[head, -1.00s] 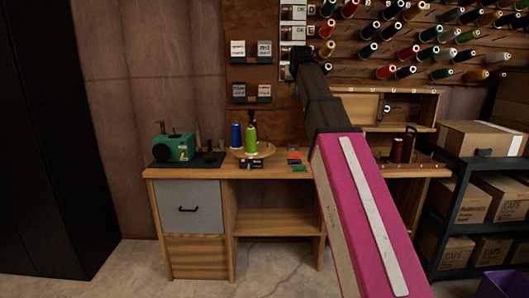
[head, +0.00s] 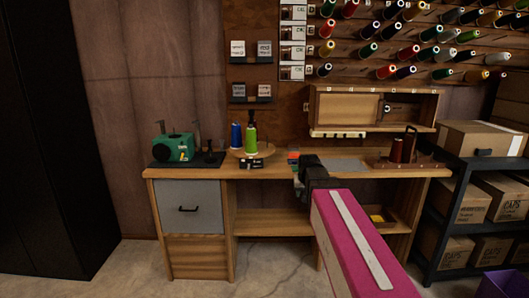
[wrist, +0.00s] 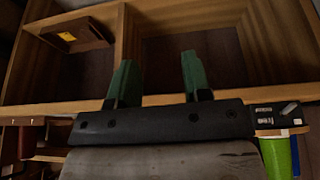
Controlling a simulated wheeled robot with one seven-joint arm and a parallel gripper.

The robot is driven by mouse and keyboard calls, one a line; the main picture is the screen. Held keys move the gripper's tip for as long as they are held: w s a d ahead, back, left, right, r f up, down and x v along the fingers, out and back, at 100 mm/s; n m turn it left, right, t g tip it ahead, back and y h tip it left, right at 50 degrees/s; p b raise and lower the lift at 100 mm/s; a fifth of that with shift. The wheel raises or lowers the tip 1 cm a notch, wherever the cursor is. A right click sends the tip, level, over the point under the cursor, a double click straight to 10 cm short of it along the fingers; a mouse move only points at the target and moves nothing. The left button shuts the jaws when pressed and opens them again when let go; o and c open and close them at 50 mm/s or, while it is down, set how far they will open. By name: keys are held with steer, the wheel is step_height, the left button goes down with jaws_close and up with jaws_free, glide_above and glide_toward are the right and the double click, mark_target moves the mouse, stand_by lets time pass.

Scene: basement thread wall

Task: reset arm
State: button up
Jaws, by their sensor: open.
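My gripper (wrist: 157,62) is open and empty, with two dark green fingers standing apart in the wrist view. In the head view the dark end of my arm, with the gripper (head: 298,184), is low in front of the desk's top front edge, right of the spool stand. The fingers themselves are hardly visible there. In the wrist view the fingers lie in front of the desk's open shelf compartments, and nothing is between them. My pink arm reaches in from the bottom right of the head view.
A wall cabinet (head: 345,106) hangs above. A black rack with boxes (head: 483,200) stands right. The floor at left front is clear.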

steer(key=s+d+f+g, duration=0.2)
steer(key=s+f+g, duration=0.2)
steer(key=s+f, duration=1.4)
steer(key=shift+s+f+g, duration=0.3)
steer(key=shift+f, duration=0.65)
